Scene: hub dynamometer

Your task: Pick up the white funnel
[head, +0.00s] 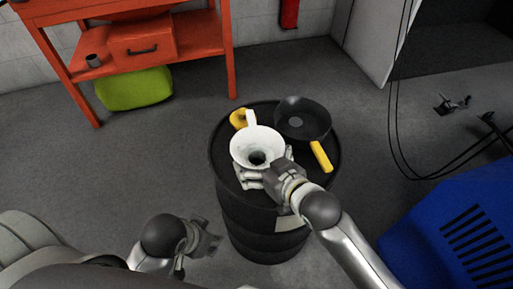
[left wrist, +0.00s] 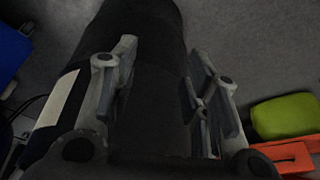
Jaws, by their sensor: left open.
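The white funnel (head: 257,147) is on top of the black drum (head: 262,215) in the head view, its wide mouth facing up. My right gripper (head: 250,177) is at the funnel's near side, its fingers close to or touching the rim. The funnel hides part of the fingers, so I cannot tell whether they grip it. My left gripper (head: 207,240) is low, to the left of the drum and apart from the funnel. In the left wrist view it is open (left wrist: 165,85), with the dark drum showing beyond its empty fingers.
A black pan (head: 302,119) with a yellow handle and a yellow object (head: 238,119) share the drum top with the funnel. An orange shelf (head: 190,31) stands behind left, a lime-green object (head: 134,88) beneath it. A blue machine (head: 455,235) is at right. Floor left of the drum is clear.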

